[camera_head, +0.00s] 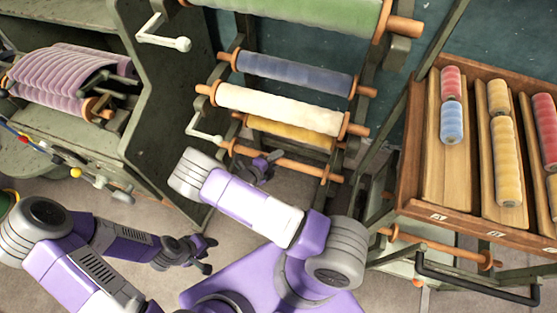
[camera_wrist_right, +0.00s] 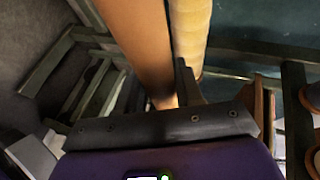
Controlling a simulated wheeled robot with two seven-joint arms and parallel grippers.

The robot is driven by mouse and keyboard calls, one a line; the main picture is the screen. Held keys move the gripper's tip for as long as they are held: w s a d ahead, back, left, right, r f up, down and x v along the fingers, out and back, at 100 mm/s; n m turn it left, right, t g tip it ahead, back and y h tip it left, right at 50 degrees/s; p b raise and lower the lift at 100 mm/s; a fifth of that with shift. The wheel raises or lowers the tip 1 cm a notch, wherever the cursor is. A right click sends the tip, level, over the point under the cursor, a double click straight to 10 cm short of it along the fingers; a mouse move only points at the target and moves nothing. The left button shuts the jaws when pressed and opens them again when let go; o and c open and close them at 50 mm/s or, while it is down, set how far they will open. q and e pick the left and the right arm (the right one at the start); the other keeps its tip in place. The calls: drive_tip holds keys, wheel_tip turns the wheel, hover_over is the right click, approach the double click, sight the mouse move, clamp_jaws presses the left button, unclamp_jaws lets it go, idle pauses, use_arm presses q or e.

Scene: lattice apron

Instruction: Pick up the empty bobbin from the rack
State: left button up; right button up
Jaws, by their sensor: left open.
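The empty bobbin (camera_head: 308,169) is a bare wooden rod with end flanges, on the lowest level of the rack (camera_head: 366,72) below a yellow roll. My right gripper (camera_head: 262,168) is at the left-middle part of this rod, overlapping it in the head view. In the right wrist view a bare brown cylinder (camera_wrist_right: 140,40), apparently the bobbin, runs close up towards the palm. Whether the jaws are closed on it is not clear. My left gripper (camera_head: 209,255) is open and empty, low over the floor, left of my right arm.
Wound rolls in yellow (camera_head: 290,133), cream (camera_head: 280,108), blue (camera_head: 293,74) and green (camera_head: 300,12) sit above the bobbin. A green-grey machine with a purple roll (camera_head: 60,78) stands left. A wooden tray (camera_head: 415,150) of colored spools stands right.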

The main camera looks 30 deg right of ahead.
clamp_jaws()
